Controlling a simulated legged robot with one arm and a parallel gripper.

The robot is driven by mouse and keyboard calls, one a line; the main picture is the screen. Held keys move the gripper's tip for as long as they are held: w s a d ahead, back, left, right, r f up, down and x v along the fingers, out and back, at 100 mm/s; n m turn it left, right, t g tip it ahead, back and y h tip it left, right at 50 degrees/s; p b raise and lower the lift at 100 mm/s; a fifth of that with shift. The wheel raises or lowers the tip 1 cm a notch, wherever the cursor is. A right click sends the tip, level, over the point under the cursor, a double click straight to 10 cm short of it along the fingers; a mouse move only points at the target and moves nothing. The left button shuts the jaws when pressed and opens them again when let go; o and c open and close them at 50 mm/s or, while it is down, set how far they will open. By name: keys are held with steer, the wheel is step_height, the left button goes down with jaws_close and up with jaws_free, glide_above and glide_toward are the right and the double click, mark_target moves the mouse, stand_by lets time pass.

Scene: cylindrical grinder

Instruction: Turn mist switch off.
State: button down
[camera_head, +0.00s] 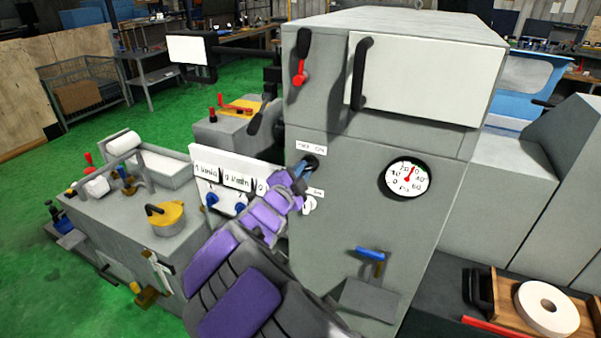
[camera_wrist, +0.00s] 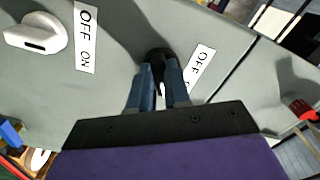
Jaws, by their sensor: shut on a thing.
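The front of the grey machine carries two rotary switches with OFF/ON labels. The upper one is a black knob (camera_head: 314,161) below its white label (camera_head: 311,147). The lower one is a white knob (camera_head: 309,205) with its own label (camera_head: 316,192). My gripper (camera_head: 303,172) reaches the black knob from the lower left, its blue fingers shut on it. In the wrist view the fingertips (camera_wrist: 160,66) close around the black knob (camera_wrist: 158,53), hiding much of it and part of its label (camera_wrist: 201,68). The white knob (camera_wrist: 36,34) is clear at left. No label naming mist is readable.
A pressure gauge (camera_head: 407,178) is right of the switches. A white panel with blue knobs (camera_head: 232,186) stands close left of my gripper. A blue-handled lever (camera_head: 370,254) is below, and a red-knobbed lever (camera_head: 301,65) hangs above.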

steer(key=shift+p, duration=0.3)
steer(key=n+p, duration=0.6)
steer(key=p, duration=0.1)
steer(key=n+p, duration=0.5)
steer(key=p, duration=0.3)
steer(key=shift+s+d+n, duration=0.1)
steer(key=shift+d+n, duration=0.1)
steer(key=shift+n, duration=0.2)
steer(key=c, duration=1.1)
jaws_free()
steer(key=shift+a, duration=0.15)
steer(key=shift+f, duration=0.1)
